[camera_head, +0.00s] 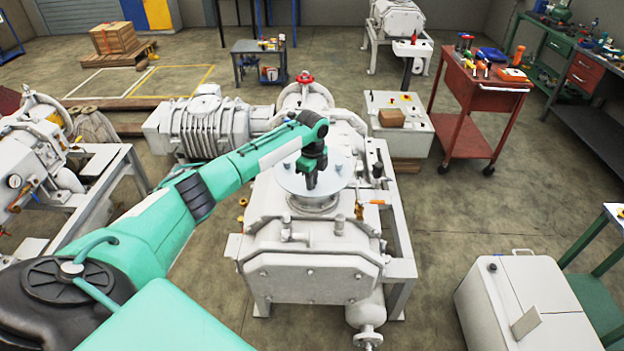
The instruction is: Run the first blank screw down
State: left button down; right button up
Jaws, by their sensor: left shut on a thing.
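The screw vacuum pump (305,250) is a large white machine on a frame in front of me. A round pale blank flange (285,181) lies flat on its top port. My left arm reaches in from the left, and my left gripper (311,183) points down over the flange. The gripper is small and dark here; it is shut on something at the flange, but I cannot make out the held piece. The blank's screws are too small or hidden behind the gripper to tell apart. My right gripper is not in view.
A red tool cart (478,95) stands at the back right. A white cabinet with a brown box (391,118) stands behind the pump. A white box unit (525,305) is at the front right. An orange-handled valve (372,202) sits right of the flange.

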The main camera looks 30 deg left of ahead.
pick_arm(q)
jog(key=m, duration=0.4)
jog(key=shift+m, duration=0.3)
jog(key=m, duration=0.4)
jog(key=shift+r+m+b, duration=0.1)
jog(key=shift+m+b, duration=0.2)
jog(key=shift+b, duration=0.1)
jog(key=shift+w, duration=0.1)
jog(key=c, duration=1.3)
grip_release()
jog(key=shift+c, duration=0.2)
